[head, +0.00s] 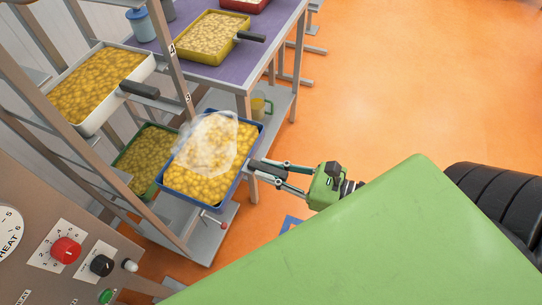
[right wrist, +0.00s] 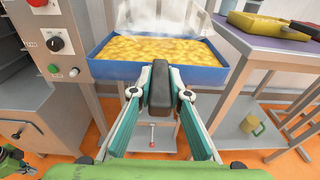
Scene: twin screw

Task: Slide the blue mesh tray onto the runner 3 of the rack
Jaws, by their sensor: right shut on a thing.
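The blue tray (head: 245,169) is full of yellow pieces, with a whitish haze over its far part. It is at the open front of the rack (head: 176,84), near a green tray; I cannot tell if it rests on a runner. It also shows in the right wrist view (right wrist: 158,77), roughly level. My right gripper (head: 268,173) is shut on the tray's black handle; in the right wrist view (right wrist: 160,92) the fingers flank it.
A white tray (head: 95,128) sits higher in the rack and a green tray (head: 121,161) sits lower. A purple-topped table (head: 262,66) with a yellow tray (head: 241,46) stands beside the rack. A control panel (head: 38,212) is at lower left. Orange floor is clear at right.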

